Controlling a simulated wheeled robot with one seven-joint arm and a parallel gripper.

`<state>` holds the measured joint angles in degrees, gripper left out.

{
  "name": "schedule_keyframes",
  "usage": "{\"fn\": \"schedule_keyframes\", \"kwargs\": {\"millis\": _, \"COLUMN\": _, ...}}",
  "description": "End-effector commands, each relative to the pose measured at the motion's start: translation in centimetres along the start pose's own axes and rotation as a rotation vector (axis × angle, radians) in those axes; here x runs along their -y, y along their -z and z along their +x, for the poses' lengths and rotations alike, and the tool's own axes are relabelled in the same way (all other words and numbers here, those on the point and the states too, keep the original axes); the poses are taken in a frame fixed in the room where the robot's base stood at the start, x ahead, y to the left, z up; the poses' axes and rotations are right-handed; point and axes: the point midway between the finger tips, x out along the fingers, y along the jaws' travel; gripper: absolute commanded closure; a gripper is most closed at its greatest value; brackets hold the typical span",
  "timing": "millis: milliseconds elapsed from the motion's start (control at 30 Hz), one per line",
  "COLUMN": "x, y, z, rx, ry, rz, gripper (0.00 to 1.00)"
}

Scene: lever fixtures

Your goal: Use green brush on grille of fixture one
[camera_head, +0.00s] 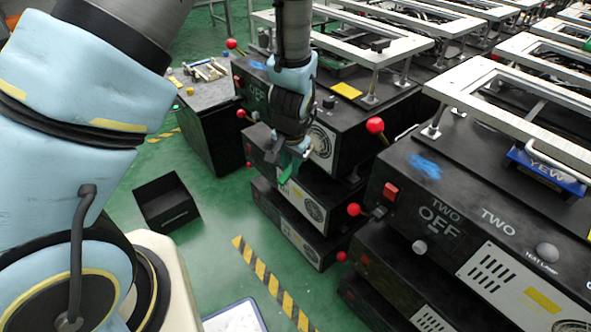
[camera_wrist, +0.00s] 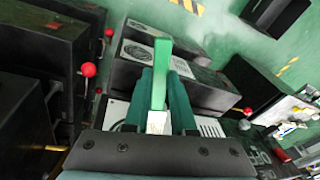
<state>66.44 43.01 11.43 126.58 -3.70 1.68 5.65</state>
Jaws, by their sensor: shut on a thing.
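My gripper (camera_head: 291,150) is shut on the green brush (camera_head: 286,172), in front of the left fixture. In the wrist view the green brush (camera_wrist: 161,72) stands out between the two dark green fingers (camera_wrist: 164,108). The left black fixture (camera_head: 262,98) is marked OFF; I take it as fixture one, though its number is not readable. A round white grille (camera_head: 322,146) shows on its front, just right of my gripper. My arm hides part of that front. I cannot tell whether the brush touches anything.
A second black fixture marked TWO (camera_head: 480,215) stands at the right, with slotted grilles. Red-knobbed levers (camera_head: 375,125) stick out between the fixtures. An open black bin (camera_head: 166,204) and a striped floor line (camera_head: 270,285) lie on the green floor. A side table (camera_head: 205,88) holds tools.

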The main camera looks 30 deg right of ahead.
Motion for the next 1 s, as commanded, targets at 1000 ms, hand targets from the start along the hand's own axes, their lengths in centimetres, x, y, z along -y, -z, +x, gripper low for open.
{"fn": "schedule_keyframes", "kwargs": {"millis": 1000, "x": 3.9, "y": 1.5, "z": -0.6, "rx": -0.001, "ry": 0.000, "rz": 0.001, "gripper": 1.00}}
